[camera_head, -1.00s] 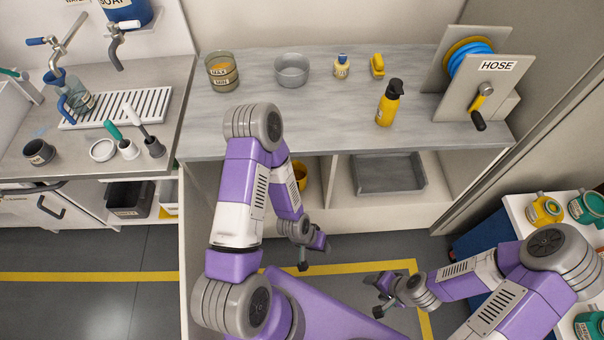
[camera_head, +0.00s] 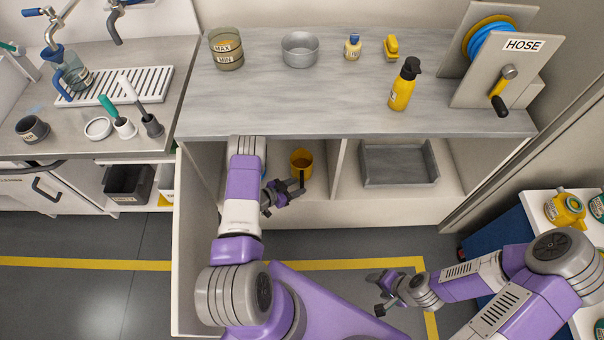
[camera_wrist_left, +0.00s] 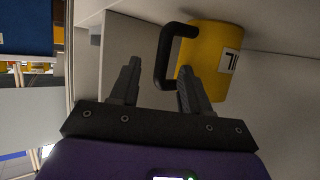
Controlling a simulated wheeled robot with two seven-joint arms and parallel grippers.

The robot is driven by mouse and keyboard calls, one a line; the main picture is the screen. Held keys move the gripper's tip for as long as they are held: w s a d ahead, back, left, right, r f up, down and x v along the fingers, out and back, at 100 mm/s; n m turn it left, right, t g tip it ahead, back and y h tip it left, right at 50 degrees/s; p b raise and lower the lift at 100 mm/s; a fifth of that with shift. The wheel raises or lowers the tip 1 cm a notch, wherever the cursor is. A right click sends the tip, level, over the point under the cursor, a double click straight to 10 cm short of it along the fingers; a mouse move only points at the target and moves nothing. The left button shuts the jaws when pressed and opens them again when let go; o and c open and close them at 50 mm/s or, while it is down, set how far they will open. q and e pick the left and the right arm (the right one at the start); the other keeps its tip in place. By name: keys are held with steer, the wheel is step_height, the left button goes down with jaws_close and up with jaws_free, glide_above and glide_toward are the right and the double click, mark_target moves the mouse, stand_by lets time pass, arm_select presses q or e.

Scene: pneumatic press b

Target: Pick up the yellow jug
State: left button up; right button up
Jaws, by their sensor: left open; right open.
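The yellow jug (camera_head: 301,162) stands in the left compartment of the open cabinet under the counter. In the left wrist view the yellow jug (camera_wrist_left: 222,60) shows its black handle (camera_wrist_left: 168,55) and part of a white label. My left gripper (camera_head: 287,190) is open and empty, just in front of the jug. In the left wrist view the fingers of my left gripper (camera_wrist_left: 157,80) point at the handle, with the right finger close to the jug; I cannot tell whether they touch. My right gripper (camera_head: 381,294) is open and empty over the floor, away from the cabinet.
A cabinet divider (camera_head: 339,165) stands right of the jug, and a grey tray (camera_head: 400,180) lies in the right compartment. The counter (camera_head: 290,105) above carries a yellow spray bottle (camera_head: 402,88), a grey bowl (camera_head: 300,48) and a hose reel (camera_head: 490,60). An open cabinet door (camera_head: 185,240) stands left of my left arm.

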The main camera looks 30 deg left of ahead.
mark_target(303, 184)
arm_select(q)
steer(key=b+x, duration=0.1)
steer(key=x, duration=0.3)
steer(key=shift+b, duration=0.4)
steer(key=shift+w+d+f, duration=0.1)
steer(key=shift+w+f, duration=0.05)
steer(key=shift+w, duration=0.35)
jaws_close()
